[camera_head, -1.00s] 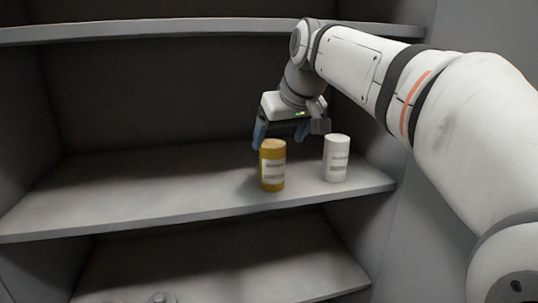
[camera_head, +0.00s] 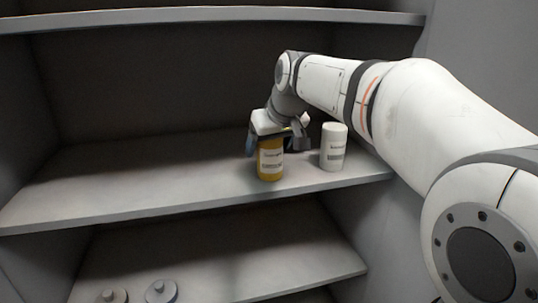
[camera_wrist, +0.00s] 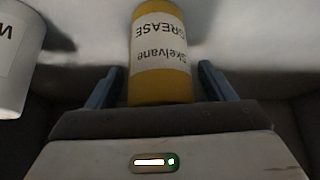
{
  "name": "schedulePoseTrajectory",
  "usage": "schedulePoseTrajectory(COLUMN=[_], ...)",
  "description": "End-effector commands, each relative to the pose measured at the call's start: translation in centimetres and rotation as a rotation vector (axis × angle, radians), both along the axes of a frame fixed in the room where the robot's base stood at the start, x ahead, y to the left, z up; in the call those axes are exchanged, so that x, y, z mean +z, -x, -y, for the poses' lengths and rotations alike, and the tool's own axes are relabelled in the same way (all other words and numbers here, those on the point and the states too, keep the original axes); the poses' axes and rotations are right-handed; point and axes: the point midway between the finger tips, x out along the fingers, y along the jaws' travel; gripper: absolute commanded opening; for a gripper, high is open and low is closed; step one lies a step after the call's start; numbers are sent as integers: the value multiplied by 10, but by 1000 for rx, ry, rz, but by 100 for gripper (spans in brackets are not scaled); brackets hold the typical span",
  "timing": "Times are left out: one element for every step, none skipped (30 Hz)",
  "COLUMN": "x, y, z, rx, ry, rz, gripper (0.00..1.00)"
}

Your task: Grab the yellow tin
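The yellow tin (camera_head: 271,163) stands upright on the middle shelf, near its front edge, with a white label. In the wrist view the tin (camera_wrist: 160,88) lies between the two blue fingers, and its label reads "Skelvane GREASE". In the wrist view my gripper (camera_wrist: 160,85) is open, with a gap showing between each finger and the tin.
A white tin (camera_head: 333,147) stands close to the right of the yellow tin; part of it shows in the wrist view (camera_wrist: 15,60). The middle shelf (camera_head: 120,185) is bare to the left. The upper shelf (camera_head: 200,16) runs above my arm. Round grey pieces (camera_head: 161,291) lie on the lower shelf.

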Motion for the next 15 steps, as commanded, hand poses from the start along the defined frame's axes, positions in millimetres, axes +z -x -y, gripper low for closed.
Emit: schedulePoseTrajectory(x=[0, 0, 0, 0, 0, 0, 0, 0, 0, 0, 0, 0, 0, 0, 0], y=[0, 0, 0, 0, 0, 0, 0, 0, 0, 0, 0, 0, 0, 0, 0], z=[0, 0, 0, 0, 0, 0, 0, 0, 0, 0, 0, -1, -1, -1, -1], rx=[0, 0, 0, 0, 0, 0, 1, 1, 1, 1, 1, 1, 1, 1, 1], ry=[0, 0, 0, 0, 0, 0, 0, 0, 0, 0, 0, 0, 0, 0, 0], rz=[0, 0, 0, 0, 0, 0, 0, 0, 0, 0, 0, 0, 0, 0, 0], gripper=[71, 69, 66, 63, 61, 57, 55, 52, 49, 47, 44, 41, 38, 36, 33])
